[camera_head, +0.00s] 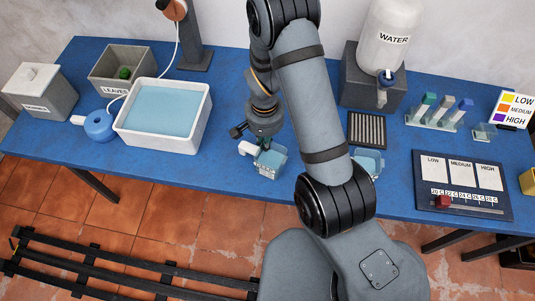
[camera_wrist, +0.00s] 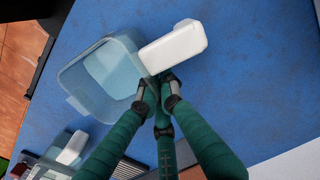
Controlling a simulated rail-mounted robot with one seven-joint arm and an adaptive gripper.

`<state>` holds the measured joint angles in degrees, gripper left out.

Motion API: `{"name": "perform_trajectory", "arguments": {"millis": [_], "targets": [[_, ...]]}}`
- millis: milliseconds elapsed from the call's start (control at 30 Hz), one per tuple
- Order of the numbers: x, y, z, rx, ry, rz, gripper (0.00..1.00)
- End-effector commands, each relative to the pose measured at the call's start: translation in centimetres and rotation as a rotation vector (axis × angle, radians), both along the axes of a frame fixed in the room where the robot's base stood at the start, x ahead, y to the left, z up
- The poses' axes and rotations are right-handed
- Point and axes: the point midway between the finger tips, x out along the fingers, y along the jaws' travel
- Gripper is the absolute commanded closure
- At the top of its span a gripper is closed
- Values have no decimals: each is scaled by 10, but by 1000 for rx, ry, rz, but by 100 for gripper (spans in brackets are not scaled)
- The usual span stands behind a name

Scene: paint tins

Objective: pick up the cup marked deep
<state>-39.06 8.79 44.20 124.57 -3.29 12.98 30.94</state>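A clear cup of pale blue liquid (camera_head: 270,161) with a white handle (camera_head: 246,148) stands near the table's front edge. Its front label is too small to read, so I cannot confirm "deep". In the wrist view the cup (camera_wrist: 82,85) is at upper left, its white handle (camera_wrist: 174,46) pointing right. My gripper (camera_wrist: 158,86) has green fingers with a small gap between the tips. The tips are close beside the handle's lower edge; contact is unclear. In the head view my gripper (camera_head: 246,130) is just above and behind this cup. A second similar cup (camera_head: 369,162) is partly hidden by my arm.
On the blue table, a white basin of water (camera_head: 164,142) and a blue round object (camera_head: 98,126) stand left. A dark slotted rack (camera_head: 366,130), a water dispenser (camera_head: 392,40) and a LOW/MEDIUM/HIGH board (camera_head: 462,203) are right. Bare table lies between basin and cup.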

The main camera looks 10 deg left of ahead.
Motion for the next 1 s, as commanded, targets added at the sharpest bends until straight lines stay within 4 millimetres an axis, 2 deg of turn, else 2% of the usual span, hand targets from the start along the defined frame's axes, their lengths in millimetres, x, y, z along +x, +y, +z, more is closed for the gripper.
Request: {"name": "perform_trajectory", "arguments": {"millis": [333,567,600,800,1000], "targets": [[1,1,9,2,-3,1,100],[2,0,43,5,-7,-2,100],[3,-13,47,3,-5,-8,100],[4,-59,75,3,-5,-6,100],[4,-96,97,2,-4,-4,100]]}}
